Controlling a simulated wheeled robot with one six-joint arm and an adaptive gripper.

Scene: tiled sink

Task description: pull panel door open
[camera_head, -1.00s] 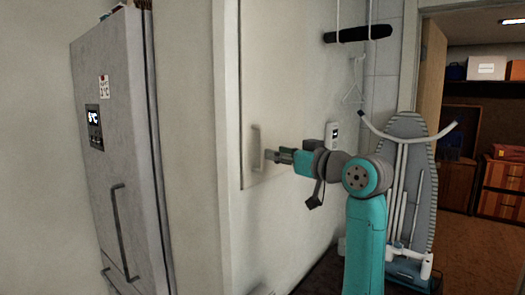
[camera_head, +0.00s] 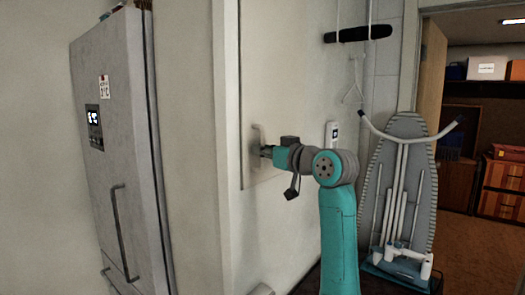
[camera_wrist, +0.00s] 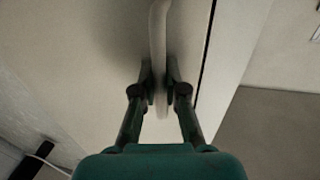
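The panel door (camera_head: 283,80) is a pale flat panel in the wall and looks shut in the head view. Its handle (camera_head: 256,137) is a pale upright bar near the left edge; it also shows in the wrist view (camera_wrist: 158,40). My gripper (camera_head: 264,151) is at the lower part of the handle. In the wrist view my gripper (camera_wrist: 160,88) has its two fingers on either side of the bar, with small gaps showing, so it is open around the handle. The fingertips partly hide the panel surface.
A grey fridge (camera_head: 120,150) with a long handle stands at the left. An ironing board (camera_head: 405,190) leans at the right behind my arm. A black bar (camera_head: 358,34) and hanger (camera_head: 353,93) hang above. A doorway opens at the far right.

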